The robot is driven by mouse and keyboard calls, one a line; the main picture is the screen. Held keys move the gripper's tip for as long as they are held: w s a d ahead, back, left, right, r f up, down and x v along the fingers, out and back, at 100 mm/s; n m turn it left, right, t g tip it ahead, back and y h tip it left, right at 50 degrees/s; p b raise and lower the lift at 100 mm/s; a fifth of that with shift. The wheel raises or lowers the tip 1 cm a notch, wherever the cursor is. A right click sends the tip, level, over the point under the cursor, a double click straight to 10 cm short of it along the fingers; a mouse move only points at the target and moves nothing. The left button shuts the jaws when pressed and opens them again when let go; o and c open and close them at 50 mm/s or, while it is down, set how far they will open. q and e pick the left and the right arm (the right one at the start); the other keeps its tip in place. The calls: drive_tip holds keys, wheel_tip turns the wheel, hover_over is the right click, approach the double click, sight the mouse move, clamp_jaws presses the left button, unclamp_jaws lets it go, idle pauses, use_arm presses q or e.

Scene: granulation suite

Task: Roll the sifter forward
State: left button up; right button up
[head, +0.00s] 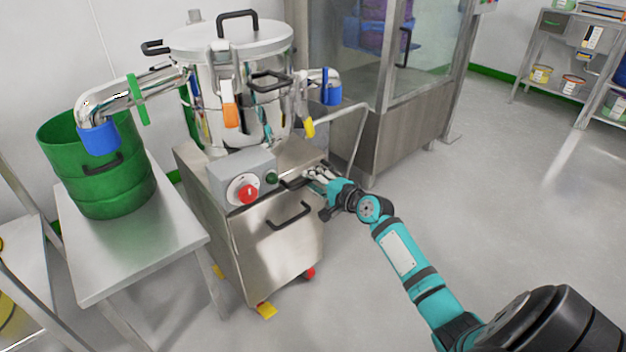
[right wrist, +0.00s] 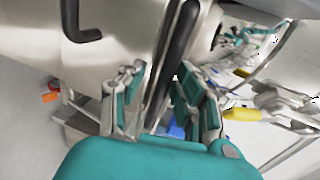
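The sifter is a stainless steel cabinet (head: 270,245) on casters with a lidded steel drum (head: 240,85) on top. A grey control box (head: 243,178) with a red knob sits on its front edge. A black handle (head: 287,216) is on the front panel. My right gripper (head: 318,178) is at the sifter's upper right front corner. In the right wrist view a black bar handle (right wrist: 174,55) runs between the fingers (right wrist: 160,85). The fingers stand apart on either side of it, with a gap showing. My left gripper is not in view.
A steel table (head: 150,255) with a green bin (head: 95,165) stands close left of the sifter. A glass-and-steel enclosure (head: 400,120) stands behind right. The floor (head: 500,200) in front and to the right is clear.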

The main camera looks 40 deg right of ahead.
drive_tip(key=shift+w+r, duration=0.1)
drive_tip(key=a+v, duration=0.1)
drive_tip(key=v, duration=1.1)
drive_tip(key=shift+d, duration=0.4)
